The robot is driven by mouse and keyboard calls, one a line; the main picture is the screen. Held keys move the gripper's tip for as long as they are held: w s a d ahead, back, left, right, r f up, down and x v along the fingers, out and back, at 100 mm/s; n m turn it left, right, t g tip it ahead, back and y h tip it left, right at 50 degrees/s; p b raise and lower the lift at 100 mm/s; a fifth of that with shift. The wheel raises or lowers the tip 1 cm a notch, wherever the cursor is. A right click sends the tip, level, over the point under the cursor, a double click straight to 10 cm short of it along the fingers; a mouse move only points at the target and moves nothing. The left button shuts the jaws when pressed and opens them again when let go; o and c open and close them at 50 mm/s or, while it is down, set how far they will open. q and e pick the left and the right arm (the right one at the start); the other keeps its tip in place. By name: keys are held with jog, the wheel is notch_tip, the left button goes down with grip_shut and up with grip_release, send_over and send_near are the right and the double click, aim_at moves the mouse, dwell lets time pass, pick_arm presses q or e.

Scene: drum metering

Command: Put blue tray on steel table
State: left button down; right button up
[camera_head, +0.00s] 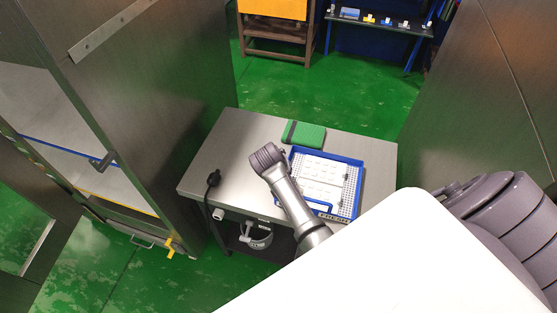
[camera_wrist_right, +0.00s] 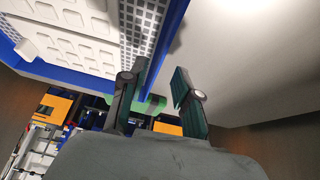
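The blue tray (camera_head: 357,183) is on the steel table (camera_head: 235,150), towards its right side, with white panels and mesh inside. Its front part lies near the table's front edge. My right arm reaches over its left side. In the head view, the arm hides the fingers of the right gripper. In the right wrist view, the right gripper (camera_wrist_right: 158,88) has its two fingers apart, with the tray's blue rim (camera_wrist_right: 163,50) running between them. I cannot tell whether either finger touches the rim. My left gripper is not in view.
A green box (camera_head: 309,135) with a dark strap lies behind the tray. A black object (camera_head: 212,180) sits at the table's left edge. A tall metal cabinet (camera_head: 150,90) stands left. The table's left part is mostly clear. A bench (camera_head: 380,24) stands at the back.

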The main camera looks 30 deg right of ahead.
jog(key=v, duration=0.9)
jog(key=shift+a+r, duration=0.15)
jog(key=shift+r, duration=0.15)
jog(key=shift+s, duration=0.1)
jog(key=s+a+r+n+y, duration=0.1)
jog(key=s+a+n+y, duration=0.4)
jog(key=s, duration=0.7)
jog(key=s+a+r+n, duration=0.1)
jog(key=s+a+n, duration=0.1)
jog(key=s+n, duration=0.7)
jog(key=s+f+m+g+b, duration=0.1)
jog(key=s+f, duration=0.1)
jog(key=f, duration=1.2)
jog(key=s+f+m+b, duration=0.1)
jog(key=s+f, duration=0.1)
jog(key=f, duration=1.3)
jog(key=s+d+f+g, duration=0.1)
jog(key=s+d+f, duration=0.2)
jog(key=s+f, duration=1.2)
jog(key=shift+s+f+g+b, duration=0.3)
jog(key=shift+s+f+b, duration=0.05)
jog(key=shift+f, duration=0.05)
